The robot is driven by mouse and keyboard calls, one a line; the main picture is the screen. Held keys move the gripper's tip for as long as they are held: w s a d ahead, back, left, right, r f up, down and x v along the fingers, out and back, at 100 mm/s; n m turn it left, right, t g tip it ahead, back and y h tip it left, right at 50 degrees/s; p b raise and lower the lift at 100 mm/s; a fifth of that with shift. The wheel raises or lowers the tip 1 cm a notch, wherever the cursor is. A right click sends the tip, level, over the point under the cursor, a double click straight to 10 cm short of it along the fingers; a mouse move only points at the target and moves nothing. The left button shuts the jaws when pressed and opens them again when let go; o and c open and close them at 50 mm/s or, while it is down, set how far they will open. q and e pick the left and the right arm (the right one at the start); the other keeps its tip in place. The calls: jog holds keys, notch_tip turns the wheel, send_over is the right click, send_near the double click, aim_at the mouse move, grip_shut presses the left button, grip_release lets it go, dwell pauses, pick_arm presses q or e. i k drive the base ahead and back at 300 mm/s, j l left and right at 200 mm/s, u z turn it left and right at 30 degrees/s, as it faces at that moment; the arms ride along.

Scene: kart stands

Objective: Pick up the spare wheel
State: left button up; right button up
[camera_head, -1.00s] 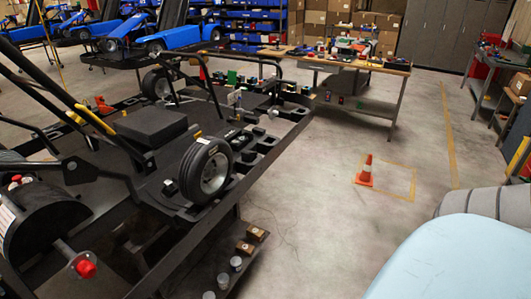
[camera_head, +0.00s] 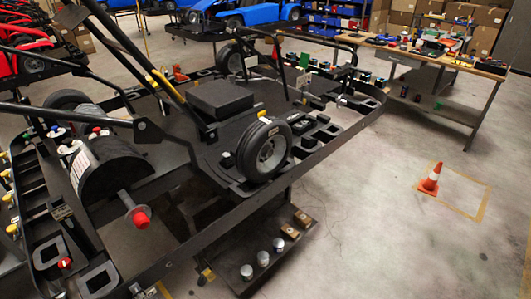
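A wheel with a black tyre and grey rim (camera_head: 265,150) stands upright on the near edge of the black kart stand (camera_head: 330,138). I cannot tell for sure whether this is the spare wheel. Another wheel (camera_head: 230,58) stands at the stand's far side, and a dark tyre (camera_head: 72,102) shows at the left, partly hidden behind black bars. Neither of my grippers is in view.
A lower shelf (camera_head: 235,282) under the stand holds several silver cans and small brown boxes. An orange cone (camera_head: 430,180) stands on the floor at the right. A workbench (camera_head: 440,57) with tools stands behind. The floor at the lower right is clear.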

aim_at(264, 148)
jog(key=i+l, duration=0.7)
